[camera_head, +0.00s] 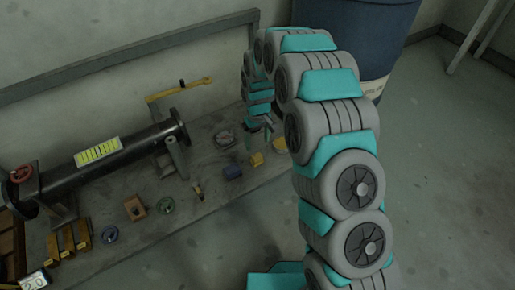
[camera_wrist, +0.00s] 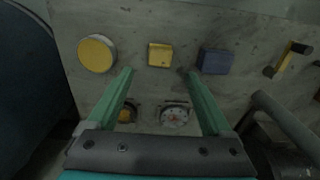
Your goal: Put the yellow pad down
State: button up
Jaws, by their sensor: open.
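Two yellow things lie on the grey bench, and I cannot tell for certain which is the pad. A small square yellow block (camera_wrist: 160,54) lies just beyond and between my fingertips in the wrist view; it also shows in the head view (camera_head: 257,159). A round yellow disc (camera_wrist: 98,53) lies to its left in the wrist view and shows in the head view (camera_head: 280,145), beside my arm. My gripper (camera_wrist: 158,71) is open, with nothing between its green fingers. In the head view my gripper (camera_head: 258,133) hangs over the bench, partly hidden by my arm.
A dark blue block (camera_wrist: 215,61) lies right of the square block. A round gauge (camera_wrist: 174,116) lies below it in the wrist view. A black pipe (camera_head: 110,160) with a yellow-green label runs along the bench (camera_head: 215,212). A blue barrel (camera_head: 385,40) stands behind my arm.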

jog(key=shift+r, duration=1)
jog(key=s+d+r+m, duration=0.1)
jog(key=s+d+r, duration=0.4)
jog(key=s+r, duration=0.25)
jog(key=s+d+r+m, duration=0.2)
jog(key=s+d+r, duration=0.3)
jog(key=s+r, duration=0.25)
jog(key=s+d+r+m+g, duration=0.1)
jog(key=s+d+r+m, duration=0.1)
jog(key=s, duration=1.1)
jog(key=s+d+r+m, duration=0.1)
jog(key=s+d+r, duration=0.4)
jog(key=s, duration=0.7)
jog(key=shift+s+r+m+g, duration=0.15)
jog(key=shift+s+m+g, duration=0.25)
jog(key=shift+d, duration=0.1)
notch_tip(320, 180, up, 8)
jog(key=p, duration=0.8)
jog(key=shift+r, duration=0.2)
